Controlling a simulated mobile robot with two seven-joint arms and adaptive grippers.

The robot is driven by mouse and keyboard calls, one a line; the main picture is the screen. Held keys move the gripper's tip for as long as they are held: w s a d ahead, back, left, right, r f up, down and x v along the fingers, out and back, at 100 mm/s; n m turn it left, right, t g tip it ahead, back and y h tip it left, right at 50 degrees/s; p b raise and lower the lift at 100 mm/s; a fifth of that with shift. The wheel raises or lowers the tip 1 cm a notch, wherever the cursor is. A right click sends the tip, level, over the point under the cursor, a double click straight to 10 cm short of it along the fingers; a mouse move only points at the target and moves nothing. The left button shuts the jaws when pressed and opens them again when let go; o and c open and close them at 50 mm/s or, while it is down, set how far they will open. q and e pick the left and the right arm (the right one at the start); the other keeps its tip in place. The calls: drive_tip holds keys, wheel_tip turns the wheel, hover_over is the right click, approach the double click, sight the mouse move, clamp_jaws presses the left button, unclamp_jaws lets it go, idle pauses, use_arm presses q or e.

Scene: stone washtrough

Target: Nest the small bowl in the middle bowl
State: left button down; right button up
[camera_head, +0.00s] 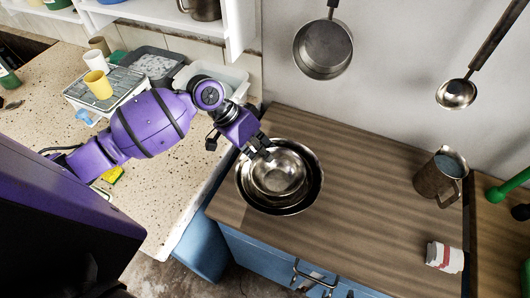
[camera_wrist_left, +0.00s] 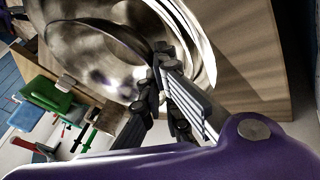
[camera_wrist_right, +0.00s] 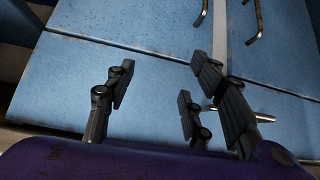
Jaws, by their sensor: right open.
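The small bowl (camera_head: 278,180), shiny metal, sits inside a wider metal bowl (camera_head: 314,190) on the wooden counter. The rims lie close together, and I cannot tell apart a separate middle bowl and large bowl. My left gripper (camera_head: 261,152) is at the far-left rim of the small bowl. In the left wrist view its fingers (camera_wrist_left: 160,80) are close together on the rim of the small bowl (camera_wrist_left: 88,62), with the wider bowl (camera_wrist_left: 206,45) around it. My right gripper (camera_wrist_right: 158,84) is open and empty in front of the blue cabinet.
A pan (camera_head: 322,50) and a ladle (camera_head: 456,94) hang above. Blue cabinet doors (camera_wrist_right: 140,50) with handles are below.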

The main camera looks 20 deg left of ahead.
use_arm(q)
drive_tip(key=shift+f, duration=0.15)
drive_tip(key=shift+f, duration=0.1)
idle(0.3)
drive_tip(key=c, duration=2)
unclamp_jaws()
drive_tip(key=shift+o, duration=0.7)
drive_tip(key=o, duration=0.4)
drive_tip(key=shift+f, duration=0.1)
